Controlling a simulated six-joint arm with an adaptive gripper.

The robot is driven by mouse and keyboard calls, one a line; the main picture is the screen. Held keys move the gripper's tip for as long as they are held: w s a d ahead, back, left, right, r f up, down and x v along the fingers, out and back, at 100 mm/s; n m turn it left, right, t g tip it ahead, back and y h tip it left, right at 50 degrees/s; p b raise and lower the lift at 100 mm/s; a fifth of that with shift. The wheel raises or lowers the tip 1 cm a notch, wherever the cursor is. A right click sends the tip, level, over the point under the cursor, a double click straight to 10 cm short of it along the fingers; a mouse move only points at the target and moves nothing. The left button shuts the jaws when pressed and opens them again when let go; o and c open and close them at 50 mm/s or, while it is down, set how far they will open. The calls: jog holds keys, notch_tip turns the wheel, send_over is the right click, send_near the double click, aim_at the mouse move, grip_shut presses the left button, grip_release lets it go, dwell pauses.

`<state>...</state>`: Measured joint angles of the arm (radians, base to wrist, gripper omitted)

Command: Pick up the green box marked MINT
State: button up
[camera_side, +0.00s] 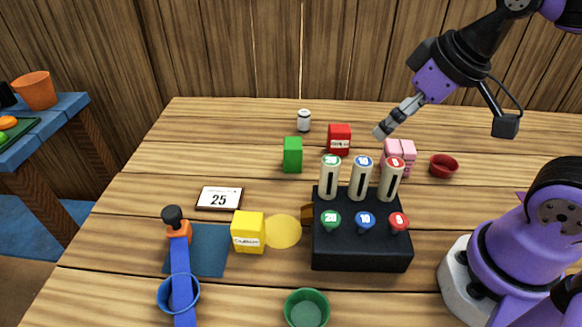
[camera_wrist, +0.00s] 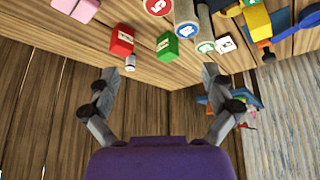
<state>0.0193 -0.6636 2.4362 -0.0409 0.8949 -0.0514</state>
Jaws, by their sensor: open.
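A green box (camera_side: 292,155) stands on the wooden table, left of the red box, in the side view. In the wrist view the green box (camera_wrist: 167,46) shows a small pale label, too small to read. My gripper (camera_side: 381,131) is raised above the back of the table, to the right of the green box and apart from it. In the wrist view my gripper (camera_wrist: 160,74) has its two fingers spread wide with nothing between them, and the green box lies beyond the fingertips.
A red box (camera_side: 339,139) and a small white jar (camera_side: 304,120) stand near the green box. A pink box (camera_side: 400,152) and red bowl (camera_side: 443,166) are farther right. A black stand (camera_side: 361,252) with upright tubes is in front. A yellow box (camera_side: 248,233) stands front left.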

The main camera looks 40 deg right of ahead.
jog(key=w+n+g, duration=0.1)
jog(key=w+n, duration=0.2)
jog(key=w, duration=0.2)
jog(key=n+g+y, duration=0.1)
jog(key=n+y, duration=0.2)
jog(key=n, duration=0.3)
send_near(297, 143)
jog(key=f, duration=0.1)
jog(key=shift+g, duration=0.3)
jog(key=x, duration=0.5)
jog(key=shift+w+f, duration=0.1)
jog(key=shift+w, duration=0.15)
jog(key=x, duration=0.5)
jog(key=shift+w+a+f, duration=0.2)
jog(key=shift+w+a, duration=0.05)
jog(key=shift+w, duration=0.05)
jog(key=c, duration=1.3)
